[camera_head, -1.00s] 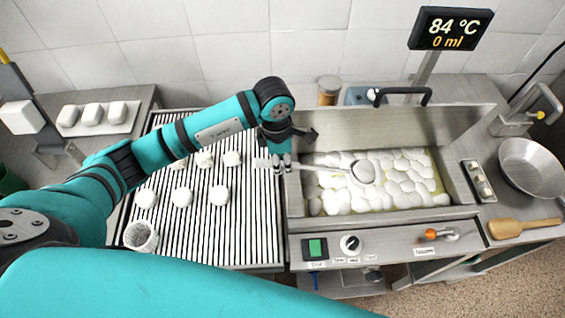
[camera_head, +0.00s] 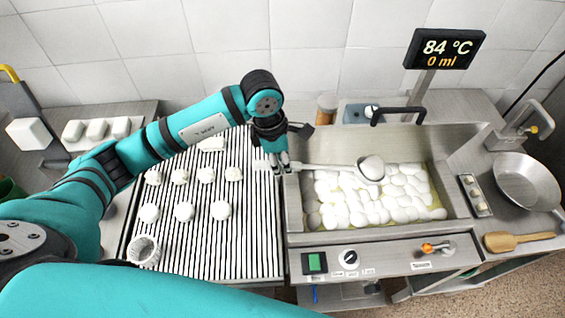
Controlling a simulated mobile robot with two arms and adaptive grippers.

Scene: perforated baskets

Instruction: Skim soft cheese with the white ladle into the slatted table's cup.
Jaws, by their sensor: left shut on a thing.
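My left gripper (camera_head: 279,164) is shut on the handle of the white ladle (camera_head: 320,167), at the left edge of the vat (camera_head: 294,212). The handle runs to the right, and the bowl (camera_head: 371,169) is over the soft cheese (camera_head: 350,200), a bed of white lumps in yellowish liquid. The bowl looks rounded and white on top with grey below; I cannot tell surely what it holds. The perforated white cup (camera_head: 143,252) stands at the front left corner of the slatted table (camera_head: 250,245). My right gripper is out of view.
Several white cheese pieces (camera_head: 184,212) sit on the slats behind the cup. A black bent spout (camera_head: 398,112) reaches over the vat's back. A display (camera_head: 444,48) reads 84 °C and 0 ml. A pan (camera_head: 527,180) and a wooden paddle (camera_head: 518,241) lie at right.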

